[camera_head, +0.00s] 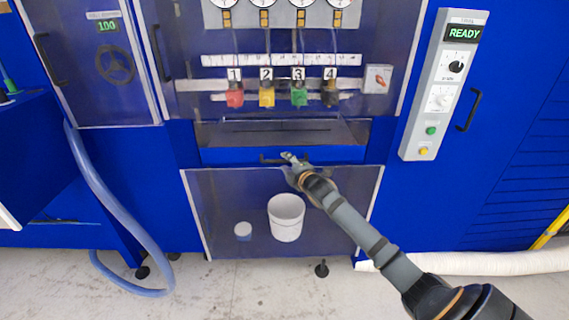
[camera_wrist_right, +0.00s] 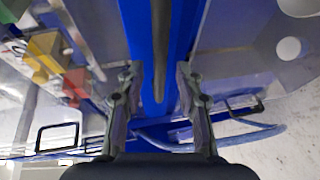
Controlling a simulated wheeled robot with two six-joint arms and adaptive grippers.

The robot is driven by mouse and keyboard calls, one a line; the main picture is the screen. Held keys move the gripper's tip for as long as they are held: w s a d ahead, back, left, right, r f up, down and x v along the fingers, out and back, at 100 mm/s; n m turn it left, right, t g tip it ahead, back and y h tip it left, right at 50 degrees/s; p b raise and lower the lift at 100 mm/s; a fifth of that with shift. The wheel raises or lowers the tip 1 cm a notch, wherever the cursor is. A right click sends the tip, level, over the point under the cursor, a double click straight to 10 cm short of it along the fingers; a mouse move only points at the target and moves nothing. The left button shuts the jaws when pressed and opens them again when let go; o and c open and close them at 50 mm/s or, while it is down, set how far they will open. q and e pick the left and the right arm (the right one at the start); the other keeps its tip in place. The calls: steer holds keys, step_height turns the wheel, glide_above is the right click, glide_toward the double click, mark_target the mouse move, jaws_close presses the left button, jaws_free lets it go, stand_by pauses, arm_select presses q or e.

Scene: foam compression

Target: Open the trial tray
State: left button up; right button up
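The trial tray appears as a wide drawer with a blue front (camera_head: 225,156) in the middle of the machine in the head view. Its dark bar handle (camera_head: 268,159) is partly hidden by my right gripper (camera_head: 291,160), which is at the handle's right part. In the right wrist view the dark handle bar (camera_wrist_right: 160,45) lies between the two spread fingers of my right gripper (camera_wrist_right: 158,80), with gaps on both sides. I cannot tell whether the tray is pulled out at all. My left gripper is not in view.
Below the tray, a clear panel (camera_head: 215,205) covers a white bucket (camera_head: 286,218) and a small white cup (camera_head: 243,231). Numbered coloured valves (camera_head: 267,96) sit above. A control box reading READY (camera_head: 445,90) is at right. A blue hose (camera_head: 110,205) hangs left.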

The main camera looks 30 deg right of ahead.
steer(key=shift+x, duration=1.15)
steer(key=shift+c, duration=0.3)
jaws_close()
